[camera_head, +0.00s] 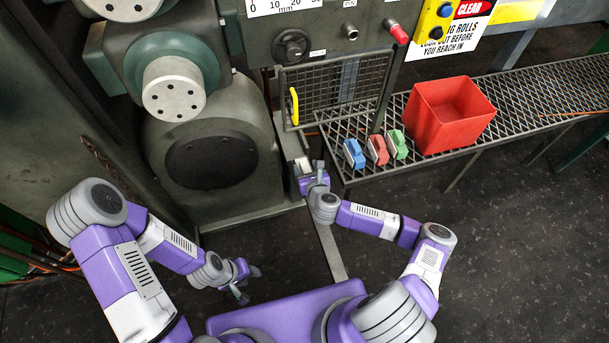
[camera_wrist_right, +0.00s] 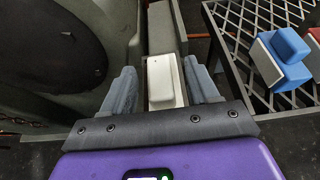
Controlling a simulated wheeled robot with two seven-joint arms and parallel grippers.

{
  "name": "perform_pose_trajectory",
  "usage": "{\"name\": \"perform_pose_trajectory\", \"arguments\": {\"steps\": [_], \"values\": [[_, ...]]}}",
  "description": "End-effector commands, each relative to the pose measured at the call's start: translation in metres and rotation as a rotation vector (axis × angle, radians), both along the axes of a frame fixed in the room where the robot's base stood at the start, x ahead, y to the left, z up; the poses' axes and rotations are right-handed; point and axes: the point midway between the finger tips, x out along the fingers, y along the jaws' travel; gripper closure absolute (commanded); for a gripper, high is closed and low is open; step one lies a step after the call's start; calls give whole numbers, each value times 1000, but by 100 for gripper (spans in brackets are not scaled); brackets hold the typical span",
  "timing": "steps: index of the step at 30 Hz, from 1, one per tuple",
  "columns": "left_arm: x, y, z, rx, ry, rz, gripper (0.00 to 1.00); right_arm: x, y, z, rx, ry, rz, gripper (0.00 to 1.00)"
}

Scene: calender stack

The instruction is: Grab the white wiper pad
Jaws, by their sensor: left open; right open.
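A white pad-like block (camera_wrist_right: 161,78) sits on a pale narrow base at the machine's side in the right wrist view. It also shows small and partly covered in the head view (camera_head: 302,164). My right gripper (camera_wrist_right: 159,68) is open, with one finger on each side of the block in that view. Gaps show beside the block, and I cannot tell how deep the fingers reach around it. In the head view, my right gripper (camera_head: 308,174) is at the machine's lower right corner. My left gripper (camera_head: 248,280) is open and empty above the dark floor.
A metal mesh bench (camera_head: 530,98) stands to the right with a blue block (camera_head: 354,153), a red block (camera_head: 377,149), a green block (camera_head: 397,144) and a red bin (camera_head: 450,120). A mesh guard with a yellow handle (camera_head: 294,106) is above my right gripper.

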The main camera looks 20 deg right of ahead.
Motion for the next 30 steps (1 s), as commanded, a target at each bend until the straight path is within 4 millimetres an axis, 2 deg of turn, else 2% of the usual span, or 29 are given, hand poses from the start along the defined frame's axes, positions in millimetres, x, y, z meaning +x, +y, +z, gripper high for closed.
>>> {"name": "perform_pose_trajectory", "arguments": {"steps": [1,6,14,17,24,25,30], "values": [[0,0,-10,0,0,0,57,8,1,-8,-1,0,0,40],[0,0,-17,0,0,0,57,27,2,-14,0,0,2,40],[0,0,-16,0,0,0,57,30,2,-14,0,1,2,40],[0,0,-16,0,0,0,57,30,2,-14,0,1,2,53],[0,0,-16,0,0,0,57,30,2,-14,-1,1,4,89],[0,0,-16,0,0,0,57,30,2,-13,-1,-1,4,92],[0,0,-16,0,0,0,57,30,2,-13,-1,-1,4,92]]}}
